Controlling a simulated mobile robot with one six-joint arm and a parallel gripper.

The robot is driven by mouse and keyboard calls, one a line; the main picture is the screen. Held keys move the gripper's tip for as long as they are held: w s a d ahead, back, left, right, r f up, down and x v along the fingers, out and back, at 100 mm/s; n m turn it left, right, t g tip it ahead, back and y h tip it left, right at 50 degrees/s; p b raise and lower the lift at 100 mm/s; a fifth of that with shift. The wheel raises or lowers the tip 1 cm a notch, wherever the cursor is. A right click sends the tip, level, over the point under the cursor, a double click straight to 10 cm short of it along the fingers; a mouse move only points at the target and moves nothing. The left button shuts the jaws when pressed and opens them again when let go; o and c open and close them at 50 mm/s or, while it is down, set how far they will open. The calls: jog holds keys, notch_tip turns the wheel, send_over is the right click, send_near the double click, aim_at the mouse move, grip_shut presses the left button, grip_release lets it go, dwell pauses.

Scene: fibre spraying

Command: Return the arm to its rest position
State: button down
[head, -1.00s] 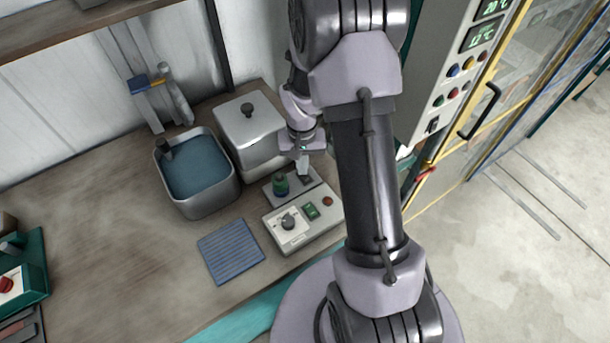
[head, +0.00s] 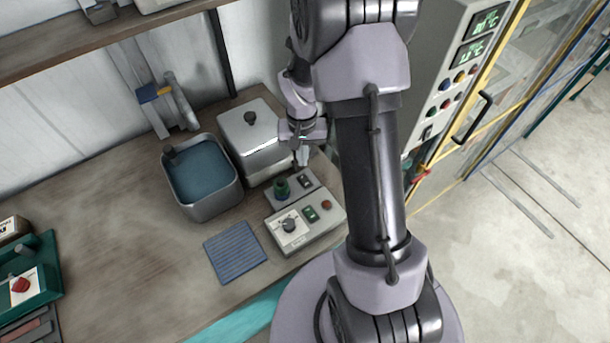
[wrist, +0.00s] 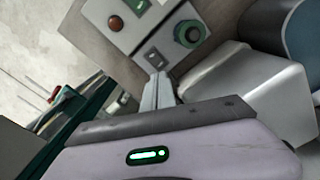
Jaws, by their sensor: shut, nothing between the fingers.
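My gripper (head: 301,158) is above the right part of the workbench, near the rear end of the grey control box (head: 290,238). In the wrist view my gripper (wrist: 158,82) has its fingers together with nothing between them, in front of the control box (wrist: 120,35) with its switch. The box carries a green round knob (head: 282,189), a dial, a green switch and a red button. My arm reaches up and hides part of the bench's right side.
A lidded metal container (head: 250,139) stands close left of my gripper. A tub of blue liquid (head: 203,176) is beside it. A blue ribbed mat (head: 235,252) lies in front. A cabinet with displays (head: 440,80) stands to the right. The bench's left middle is clear.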

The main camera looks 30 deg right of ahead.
jog(key=shift+f, duration=0.1)
jog(key=a+r+t+b, duration=0.2)
jog(key=a+r+b, duration=0.2)
jog(key=r, duration=0.3)
jog(key=s+a+r+t+y+b, duration=0.1)
jog(key=s+a+r+t+b, duration=0.1)
jog(key=s+a, duration=0.4)
jog(key=s+a+r+n+t+y+b, duration=0.1)
jog(key=s+a+r+b, duration=0.4)
jog(key=s, duration=0.6)
jog(key=shift+a+r+t+b, duration=0.15)
jog(key=shift+a+t+b, duration=0.25)
jog(key=shift+a+b, duration=0.2)
jog(key=shift+s, duration=0.1)
